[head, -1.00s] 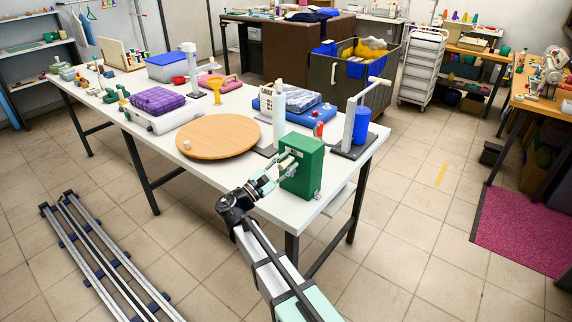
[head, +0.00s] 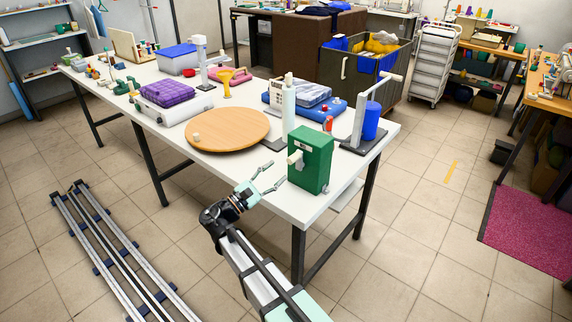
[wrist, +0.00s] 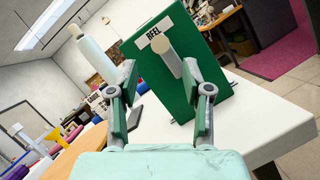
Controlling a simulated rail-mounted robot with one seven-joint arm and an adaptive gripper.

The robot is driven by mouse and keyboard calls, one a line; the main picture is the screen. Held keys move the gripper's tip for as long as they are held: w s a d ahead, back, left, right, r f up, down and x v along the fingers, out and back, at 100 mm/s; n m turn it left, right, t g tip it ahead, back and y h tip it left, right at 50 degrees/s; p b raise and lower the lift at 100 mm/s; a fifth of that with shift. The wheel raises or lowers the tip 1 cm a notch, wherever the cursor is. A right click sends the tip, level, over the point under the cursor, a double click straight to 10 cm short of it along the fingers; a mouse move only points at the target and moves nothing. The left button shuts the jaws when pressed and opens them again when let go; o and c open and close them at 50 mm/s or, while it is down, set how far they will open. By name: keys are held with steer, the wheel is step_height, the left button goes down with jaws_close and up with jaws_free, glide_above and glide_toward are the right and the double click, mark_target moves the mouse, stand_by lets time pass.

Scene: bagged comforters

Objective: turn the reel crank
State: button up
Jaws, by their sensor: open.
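The reel is a green box (head: 313,160) upright near the front edge of the white table; in the wrist view its green face (wrist: 190,98) bears a "REEL" label. Its crank has a pale cylindrical knob (head: 294,157) sticking out toward my gripper; the knob also shows in the wrist view (wrist: 161,45). My gripper (head: 276,172) is open and empty, just left of the reel, apart from the knob. In the wrist view the knob appears between the spread fingers (wrist: 158,75), beyond them. The crank arm (wrist: 173,63) runs down from the knob, its lower end partly hidden by the right finger.
A round wooden turntable (head: 228,130) lies left of the reel. A crank stand (head: 359,115) with a blue cylinder (head: 371,121) stands at the table's right end.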

steer(key=v, duration=0.3)
steer(key=shift+s+a, duration=0.2)
steer(key=shift+a, duration=0.05)
stand_by(0.4)
